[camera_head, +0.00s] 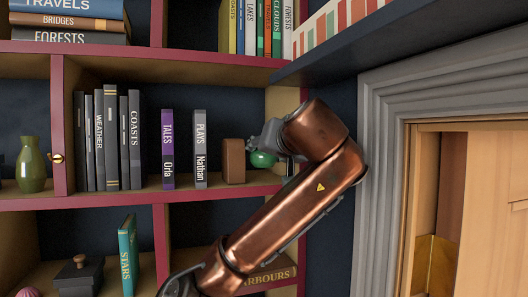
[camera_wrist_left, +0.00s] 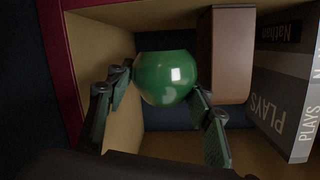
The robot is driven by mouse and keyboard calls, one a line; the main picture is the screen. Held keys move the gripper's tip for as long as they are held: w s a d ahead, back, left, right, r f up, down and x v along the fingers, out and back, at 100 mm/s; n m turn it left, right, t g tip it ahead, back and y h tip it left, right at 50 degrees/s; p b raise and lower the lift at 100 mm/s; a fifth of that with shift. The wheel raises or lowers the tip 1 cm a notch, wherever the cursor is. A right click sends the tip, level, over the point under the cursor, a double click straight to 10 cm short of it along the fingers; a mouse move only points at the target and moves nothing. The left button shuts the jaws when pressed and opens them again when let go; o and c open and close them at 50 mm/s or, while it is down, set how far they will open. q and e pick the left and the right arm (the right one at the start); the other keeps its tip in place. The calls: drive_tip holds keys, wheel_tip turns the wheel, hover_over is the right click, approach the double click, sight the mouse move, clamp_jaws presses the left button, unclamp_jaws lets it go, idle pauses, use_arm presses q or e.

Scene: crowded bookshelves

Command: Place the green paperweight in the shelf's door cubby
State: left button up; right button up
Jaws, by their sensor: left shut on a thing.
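The green paperweight (camera_head: 262,159) is round and glossy. It shows whole in the left wrist view (camera_wrist_left: 166,78), between the two fingers of my left gripper (camera_wrist_left: 160,95). My left gripper (camera_head: 273,150) is shut on it in the right part of the middle shelf row, beside a brown block (camera_head: 233,161). In the head view the gripper and wrist partly hide the paperweight. A brass knob (camera_head: 57,158) sits on a red upright at the left, next to the cubby with a green vase (camera_head: 31,165). I cannot tell whether a door is open there. My right gripper is out of view.
Purple "Tales" (camera_head: 167,149) and grey "Plays" (camera_head: 200,148) stand left of the brown block. Several grey books (camera_head: 108,140) stand further left. A teal book (camera_head: 127,255) leans below. A grey frame (camera_head: 380,170) rises at right.

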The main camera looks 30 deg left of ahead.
sight(265, 166)
use_arm(q)
drive_tip(key=x, duration=0.2)
drive_tip(key=shift+w+a+f, duration=0.1)
drive_tip(key=shift+w, duration=0.25)
drive_tip(key=shift+s+d+f+p, duration=0.1)
drive_tip(key=shift+d+f+p, duration=0.05)
drive_tip(key=shift+f, duration=0.35)
drive_tip(key=shift+s+d+f+p, duration=0.1)
drive_tip(key=shift+s+f+p, duration=0.05)
drive_tip(key=shift+f, duration=0.35)
drive_tip(key=shift+a+f, duration=0.15)
drive_tip(key=shift+f, duration=0.45)
drive_tip(key=shift+w+a+f, duration=0.1)
drive_tip(key=shift+w, duration=0.05)
drive_tip(key=shift+d, duration=0.2)
drive_tip(key=o, duration=1)
drive_tip(key=shift+f, duration=0.1)
drive_tip(key=o, duration=0.4)
drive_tip(key=shift+o, duration=0.2)
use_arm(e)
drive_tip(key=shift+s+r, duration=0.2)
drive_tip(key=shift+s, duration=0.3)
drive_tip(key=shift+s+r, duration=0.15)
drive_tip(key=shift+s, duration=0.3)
